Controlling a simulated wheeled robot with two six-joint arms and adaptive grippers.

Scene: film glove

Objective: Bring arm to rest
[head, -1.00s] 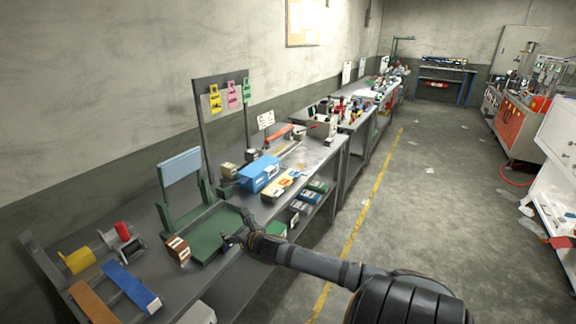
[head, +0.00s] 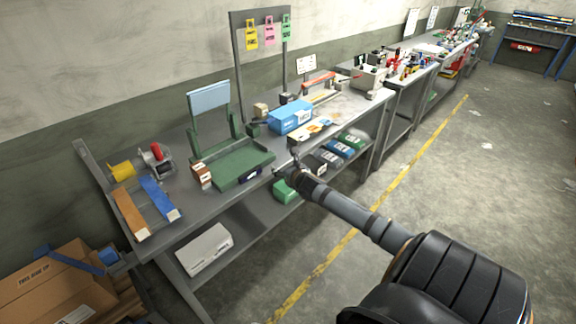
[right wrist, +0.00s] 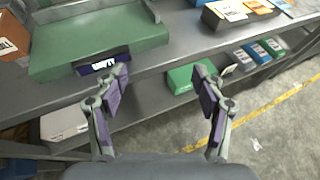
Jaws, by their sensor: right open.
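My right arm (head: 360,218) reaches in from the lower right in the head view. Its gripper (head: 287,167) is at the front edge of the grey workbench (head: 225,205), just right of the green tray-like stand (head: 240,168). In the right wrist view the gripper (right wrist: 160,85) is open, with its two fingers apart and nothing between them. A small dark box with a white label (right wrist: 103,61) lies at the green stand's front edge, close to the left finger; whether they touch is hard to tell. My left gripper is not in view.
A small brown box (head: 202,175), blue and orange bars (head: 160,198) and a blue box (head: 290,117) are on the bench. The lower shelf holds a white box (head: 204,250) and a green box (head: 286,190). Cardboard boxes (head: 60,285) stand lower left.

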